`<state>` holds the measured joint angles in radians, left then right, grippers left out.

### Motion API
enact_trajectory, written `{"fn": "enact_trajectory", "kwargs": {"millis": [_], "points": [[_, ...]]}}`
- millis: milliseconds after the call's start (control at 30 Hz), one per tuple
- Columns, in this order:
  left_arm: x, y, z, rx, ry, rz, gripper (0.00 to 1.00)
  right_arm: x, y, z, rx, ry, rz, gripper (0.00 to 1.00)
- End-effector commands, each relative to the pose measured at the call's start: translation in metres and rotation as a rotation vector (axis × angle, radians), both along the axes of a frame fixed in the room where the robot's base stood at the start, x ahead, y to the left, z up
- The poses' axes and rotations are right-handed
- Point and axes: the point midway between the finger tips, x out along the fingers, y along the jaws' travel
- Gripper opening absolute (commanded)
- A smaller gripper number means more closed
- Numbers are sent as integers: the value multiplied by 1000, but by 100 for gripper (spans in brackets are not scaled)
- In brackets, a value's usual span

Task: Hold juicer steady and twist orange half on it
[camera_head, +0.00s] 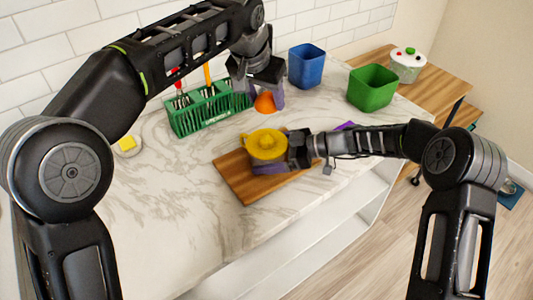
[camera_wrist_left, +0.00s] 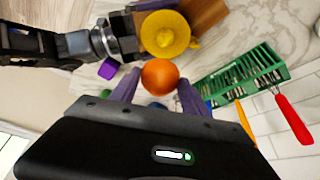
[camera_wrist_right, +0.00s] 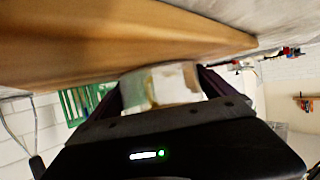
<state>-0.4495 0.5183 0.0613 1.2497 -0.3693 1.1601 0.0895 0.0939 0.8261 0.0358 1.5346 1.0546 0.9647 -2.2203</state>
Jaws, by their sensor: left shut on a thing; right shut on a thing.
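The yellow juicer (camera_head: 267,143) stands on the wooden cutting board (camera_head: 234,180). My right gripper (camera_head: 280,160) is shut on the juicer's lower body from the right side. In the right wrist view a pale, blurred body (camera_wrist_right: 160,86) sits between its fingers. My left gripper (camera_head: 266,99) is shut on the orange half (camera_head: 265,103) and holds it in the air, behind the juicer in the head view. In the left wrist view the orange (camera_wrist_left: 160,77) is between the purple fingers, apart from the juicer (camera_wrist_left: 166,34). The orange's cut face is hidden.
A green rack (camera_head: 205,112) with utensils stands behind, left of the orange. A blue bin (camera_head: 307,66), a green bin (camera_head: 373,88) and a white pot (camera_head: 407,65) stand at the back right. A yellow item (camera_head: 128,146) lies left. The counter's front left is clear.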

Motion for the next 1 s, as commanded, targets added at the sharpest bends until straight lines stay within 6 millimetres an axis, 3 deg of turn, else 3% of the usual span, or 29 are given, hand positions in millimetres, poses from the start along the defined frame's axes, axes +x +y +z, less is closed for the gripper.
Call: {"fn": "enact_trajectory", "kwargs": {"millis": [533,800,1000], "points": [[0,0,0,0,0,0,14,0,0,0,0,0,0,48],[-1,0,-33,0,1,0,14,0,0,0,0,0,0,48],[0,0,-34,0,-1,0,14,0,0,0,0,0,0,48]]}}
